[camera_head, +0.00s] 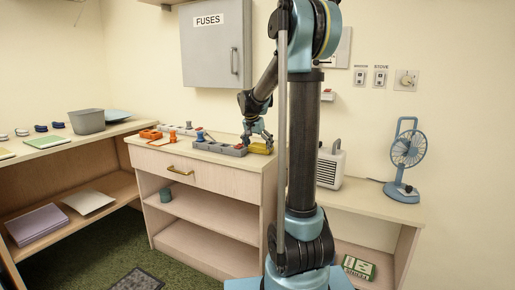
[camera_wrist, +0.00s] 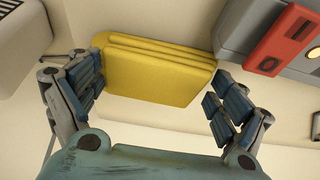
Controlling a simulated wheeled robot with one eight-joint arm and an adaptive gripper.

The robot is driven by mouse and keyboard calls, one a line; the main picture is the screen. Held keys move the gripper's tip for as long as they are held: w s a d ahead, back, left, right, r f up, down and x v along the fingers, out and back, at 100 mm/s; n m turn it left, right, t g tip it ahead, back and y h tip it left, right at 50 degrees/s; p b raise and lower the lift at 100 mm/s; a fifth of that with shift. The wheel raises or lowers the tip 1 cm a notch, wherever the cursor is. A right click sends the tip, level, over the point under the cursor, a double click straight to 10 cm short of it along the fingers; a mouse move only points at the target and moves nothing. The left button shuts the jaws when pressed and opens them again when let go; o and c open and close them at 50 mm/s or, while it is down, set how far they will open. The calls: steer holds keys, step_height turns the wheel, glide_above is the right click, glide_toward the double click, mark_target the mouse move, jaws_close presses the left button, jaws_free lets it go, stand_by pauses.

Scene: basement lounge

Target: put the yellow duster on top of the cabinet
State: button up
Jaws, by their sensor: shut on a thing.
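The yellow duster (camera_head: 262,147), a folded cloth, is at the right end of the wooden drawer cabinet's top (camera_head: 190,148). In the wrist view the duster (camera_wrist: 155,70) lies between the two fingers of my gripper (camera_wrist: 152,84), with its folded layers on the upper side. My gripper (camera_head: 257,138) is shut on it. The left fingers meet its edge; the right fingers are near its right corner. Whether the duster touches the cabinet top or hangs just above it, I cannot tell. A grey wall cabinet (camera_head: 213,60) labelled FUSES hangs above, its door shut.
A grey box (camera_head: 225,149) with a red part (camera_wrist: 285,40) lies close beside the duster. Orange and other small items stand further left on the top. A white heater-like box (camera_head: 331,167) and a blue fan (camera_head: 407,150) stand on the lower right surface.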

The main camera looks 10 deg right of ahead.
steer(key=o, duration=0.8)
steer(key=shift+c, duration=0.2)
steer(key=v, duration=1.2)
steer(key=s+d+f+n+y, duration=0.15)
steer(key=s+f, duration=0.25)
steer(key=s, duration=0.7)
steer(key=s+d+f+n, duration=0.2)
steer(key=s+d+f, duration=0.15)
steer(key=s, duration=0.65)
steer(key=s+a+f+n+g+y, duration=0.1)
steer(key=s+f+n, duration=0.3)
steer(key=s+f, duration=1.1)
steer(key=shift+s+f, duration=0.4)
steer(key=shift+s, duration=0.7)
